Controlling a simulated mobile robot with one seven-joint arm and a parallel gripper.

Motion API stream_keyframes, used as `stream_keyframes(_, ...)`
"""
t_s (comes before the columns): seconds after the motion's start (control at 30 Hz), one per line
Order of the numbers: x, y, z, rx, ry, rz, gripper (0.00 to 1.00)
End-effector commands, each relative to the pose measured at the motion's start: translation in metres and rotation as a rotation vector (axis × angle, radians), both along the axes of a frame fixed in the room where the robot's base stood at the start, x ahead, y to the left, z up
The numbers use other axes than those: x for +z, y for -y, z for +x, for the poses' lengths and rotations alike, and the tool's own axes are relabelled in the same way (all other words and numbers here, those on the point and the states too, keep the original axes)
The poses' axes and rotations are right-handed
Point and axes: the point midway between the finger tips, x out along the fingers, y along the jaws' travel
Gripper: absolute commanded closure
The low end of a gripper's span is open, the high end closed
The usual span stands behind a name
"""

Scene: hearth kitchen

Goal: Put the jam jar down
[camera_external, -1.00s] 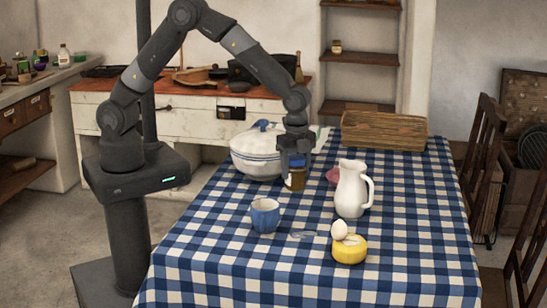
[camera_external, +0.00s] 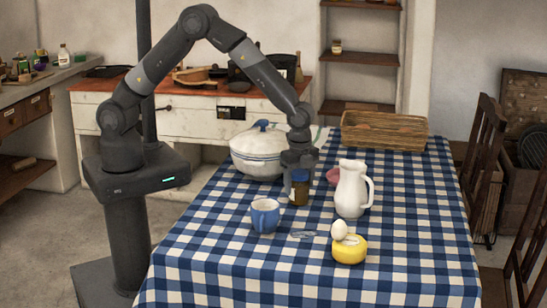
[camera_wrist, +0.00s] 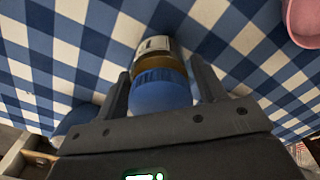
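The jam jar (camera_external: 300,191) has a blue lid and amber-brown contents with a pale label. It is upright at the far middle of the checked table, right of the white tureen. My gripper (camera_external: 300,170) points down over it, one finger on each side of the lid. In the wrist view the blue lid (camera_wrist: 161,92) sits between the fingers of my gripper (camera_wrist: 160,78), which look closed on it. The jar's base is at or very near the cloth; I cannot tell whether it touches.
The white tureen (camera_external: 258,160) is close on the left. A white pitcher (camera_external: 350,190) and a pink bowl (camera_external: 333,177) are on the right. A wicker basket (camera_external: 384,132) is behind.

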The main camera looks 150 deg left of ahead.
Motion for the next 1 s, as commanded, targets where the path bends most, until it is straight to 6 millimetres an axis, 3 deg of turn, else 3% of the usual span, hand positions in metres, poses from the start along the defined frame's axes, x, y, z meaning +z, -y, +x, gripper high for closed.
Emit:
stream_keyframes(0.17, 0.0, 0.0, 0.0, 0.0, 0.0, 0.0, 0.22)
stream_keyframes(0.53, 0.01, 0.0, 0.0, 0.0, 0.001, 0.002, 0.21)
stream_keyframes(1.0, 0.102, 0.0, 0.0, -0.001, 0.002, 0.002, 0.21)
